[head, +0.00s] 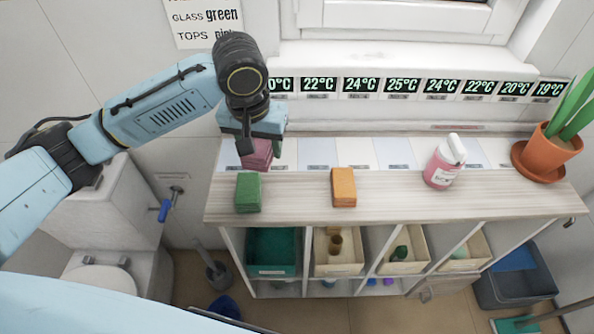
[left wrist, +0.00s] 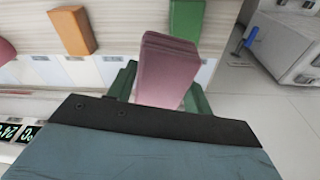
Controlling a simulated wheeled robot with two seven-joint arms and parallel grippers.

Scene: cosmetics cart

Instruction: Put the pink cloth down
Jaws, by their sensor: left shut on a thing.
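The pink cloth (head: 257,154) is a folded block held by my left gripper (head: 247,143) over the back left part of the wooden cart top. In the left wrist view the pink cloth (left wrist: 166,68) sits between the green fingers of my left gripper (left wrist: 160,95). I cannot tell whether its lower end touches a surface. A green cloth (head: 248,192) lies on the cart top just in front of it, and an orange cloth (head: 343,187) lies further right. They also show in the left wrist view, green (left wrist: 186,20) and orange (left wrist: 72,30). My right gripper is not in view.
A pink soap bottle (head: 444,163) and a potted plant (head: 552,150) stand at the right. A row of temperature displays (head: 360,86) runs along the back above pale labelled tiles (head: 318,153). Bins (head: 272,251) fill the shelf below. The cart top (head: 296,195) is bare between green and orange cloths.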

